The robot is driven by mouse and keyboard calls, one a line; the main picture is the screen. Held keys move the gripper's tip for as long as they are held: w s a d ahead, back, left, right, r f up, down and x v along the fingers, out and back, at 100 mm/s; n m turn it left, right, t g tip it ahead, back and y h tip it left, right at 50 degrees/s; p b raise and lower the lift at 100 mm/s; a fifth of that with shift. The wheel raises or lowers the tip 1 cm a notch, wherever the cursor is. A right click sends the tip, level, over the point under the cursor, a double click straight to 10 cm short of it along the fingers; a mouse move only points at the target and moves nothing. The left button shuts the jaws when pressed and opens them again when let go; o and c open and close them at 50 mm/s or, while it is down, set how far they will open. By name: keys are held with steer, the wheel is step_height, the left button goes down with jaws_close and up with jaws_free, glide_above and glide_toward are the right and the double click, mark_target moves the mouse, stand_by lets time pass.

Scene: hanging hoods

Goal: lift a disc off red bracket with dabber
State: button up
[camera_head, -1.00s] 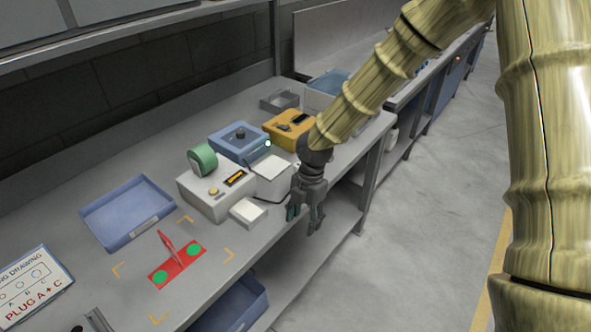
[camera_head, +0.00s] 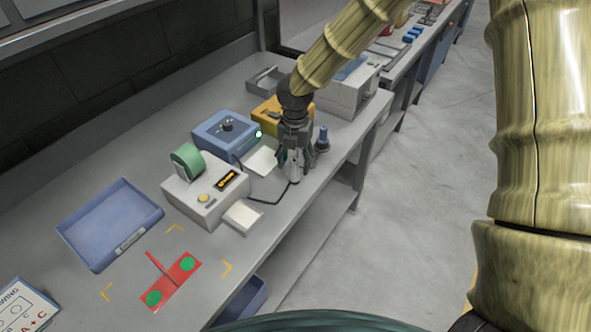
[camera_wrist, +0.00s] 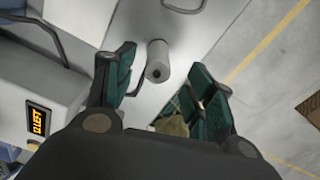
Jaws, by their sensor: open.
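The red bracket (camera_head: 166,285) lies on the bench at lower left in the head view, with a thin red upright between its two green discs (camera_head: 187,264) (camera_head: 154,298). My gripper (camera_head: 292,172) points down by the bench's front edge, well away from the bracket. Its dark green fingers are apart in the wrist view (camera_wrist: 165,98). A pale grey cylinder (camera_wrist: 157,62) shows just beyond the finger gap there, not gripped. A dark blue knobbed upright piece (camera_head: 322,140) stands right of my gripper. I cannot tell which of these is the dabber.
A beige box with a display (camera_head: 206,192), a green roll (camera_head: 187,158), a blue box (camera_head: 226,132) and a yellow box (camera_head: 268,110) stand left of my gripper. A blue tray (camera_head: 112,225) is left of the bracket. A dark cable runs near my gripper. Floor lies beyond the bench edge.

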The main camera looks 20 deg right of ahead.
mark_target(295, 173)
steer(key=shift+w+f, duration=0.6)
steer(key=shift+f, duration=0.3)
steer(key=shift+s+d+f+p, duration=0.1)
steer(key=shift+s+f+p, duration=0.2)
steer(key=shift+p, duration=0.1)
steer(key=shift+s+f, duration=0.1)
steer(key=shift+f, duration=0.2)
steer(key=shift+w+f+p, duration=0.15)
steer(key=shift+f+p, duration=0.1)
steer(key=shift+f, duration=0.35)
steer(key=shift+w+f+p, duration=0.15)
steer(key=shift+f+p, duration=0.1)
steer(key=shift+f, duration=0.3)
steer(key=shift+s+f, duration=0.1)
steer(key=shift+f, duration=0.45)
jaws_close()
